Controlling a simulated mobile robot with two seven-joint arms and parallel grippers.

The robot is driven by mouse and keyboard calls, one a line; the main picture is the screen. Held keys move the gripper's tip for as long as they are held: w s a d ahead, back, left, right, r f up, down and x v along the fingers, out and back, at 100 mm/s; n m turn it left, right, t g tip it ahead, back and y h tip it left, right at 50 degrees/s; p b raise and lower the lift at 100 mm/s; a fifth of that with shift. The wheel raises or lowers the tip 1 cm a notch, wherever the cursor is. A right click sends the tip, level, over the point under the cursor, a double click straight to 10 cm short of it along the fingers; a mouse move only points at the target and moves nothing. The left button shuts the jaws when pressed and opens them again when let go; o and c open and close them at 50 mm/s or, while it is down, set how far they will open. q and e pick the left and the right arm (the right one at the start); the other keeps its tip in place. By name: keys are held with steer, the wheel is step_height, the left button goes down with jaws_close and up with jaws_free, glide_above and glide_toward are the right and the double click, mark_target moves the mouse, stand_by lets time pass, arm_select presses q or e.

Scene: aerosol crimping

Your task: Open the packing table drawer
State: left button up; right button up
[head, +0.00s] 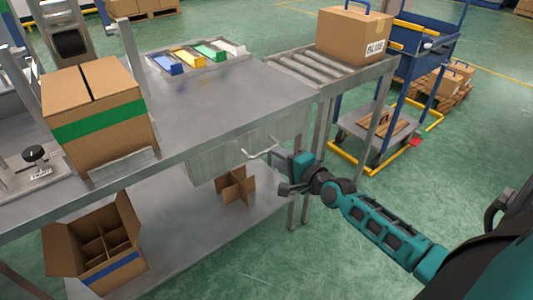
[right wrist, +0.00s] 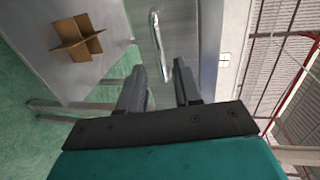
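The packing table (head: 215,100) has a pale metal drawer (head: 215,165) under its front edge, with a bar handle (head: 262,150) on its front. In the head view the drawer front sits below the tabletop, and I see no opening above it. My right gripper (head: 277,168) is at the handle, coming from the right. In the right wrist view the two dark fingers of my right gripper (right wrist: 158,66) are apart, and the shiny handle (right wrist: 158,45) lies just beyond and between the tips. Whether they touch is unclear. My left gripper is not in view.
On the table stand a green-striped carton (head: 100,120) and a tray of coloured items (head: 200,57). A cardboard divider (head: 236,186) and an open carton (head: 95,245) lie on the lower shelf. A roller conveyor (head: 310,72) bears a box (head: 352,35). The floor in front is clear.

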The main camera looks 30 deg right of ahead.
mark_target(268, 151)
steer(key=b+x, duration=0.1)
steer(key=x, duration=0.5)
steer(key=shift+s+b, duration=0.1)
steer(key=shift+b, duration=0.2)
steer(key=shift+w, duration=0.25)
jaws_close()
